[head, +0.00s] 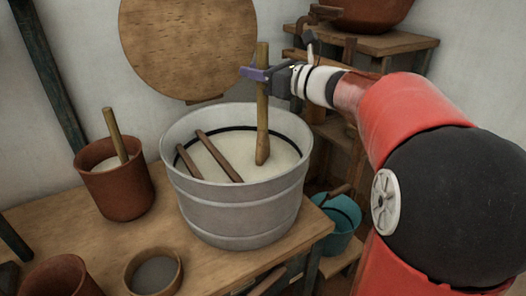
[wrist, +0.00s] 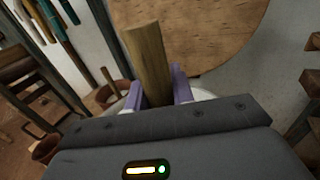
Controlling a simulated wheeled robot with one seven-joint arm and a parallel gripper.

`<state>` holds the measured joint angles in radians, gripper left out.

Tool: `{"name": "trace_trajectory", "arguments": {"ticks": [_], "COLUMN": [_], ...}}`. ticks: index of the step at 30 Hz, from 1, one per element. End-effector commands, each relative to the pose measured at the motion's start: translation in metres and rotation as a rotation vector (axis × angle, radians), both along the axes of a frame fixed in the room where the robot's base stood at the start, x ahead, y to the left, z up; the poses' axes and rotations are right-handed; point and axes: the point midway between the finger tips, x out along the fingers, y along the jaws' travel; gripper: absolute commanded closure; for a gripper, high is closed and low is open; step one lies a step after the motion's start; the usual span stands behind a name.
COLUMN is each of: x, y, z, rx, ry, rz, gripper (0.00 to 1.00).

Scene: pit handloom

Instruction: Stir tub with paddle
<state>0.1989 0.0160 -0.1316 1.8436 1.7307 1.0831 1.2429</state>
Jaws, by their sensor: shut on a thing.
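The tub (head: 240,212) is a large grey metal vessel with pale, whitish contents, standing on the wooden table. The paddle (head: 262,115) is a wooden stick with a wider flat lower end. It stands nearly upright inside the tub, right of the middle, its lower end at the pale surface. My gripper (head: 255,74) is shut on the paddle's upper shaft, above the tub rim. In the wrist view the paddle (wrist: 147,60) rises between the purple fingers, and the tub is mostly hidden behind my gripper.
Two dark sticks (head: 218,156) lie in the tub's left part. A brown pot (head: 115,190) with a stick stands to the left. A small round bowl (head: 153,272) and another pot (head: 60,278) are in front. A teal bucket (head: 340,222) is at right. A round board (head: 188,45) is behind.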

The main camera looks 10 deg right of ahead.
Motion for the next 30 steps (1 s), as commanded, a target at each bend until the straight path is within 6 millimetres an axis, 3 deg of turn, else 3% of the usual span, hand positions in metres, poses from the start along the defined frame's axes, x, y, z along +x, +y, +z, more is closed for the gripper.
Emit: {"name": "trace_trajectory", "arguments": {"ticks": [3, 30], "x": [0.0, 0.0], "y": [0.0, 0.0], "z": [0.021, 0.123], "rx": [0.0, -0.001], "ry": [-0.001, -0.003], "rz": [0.0, 0.0], "gripper": [0.99, 0.99]}}
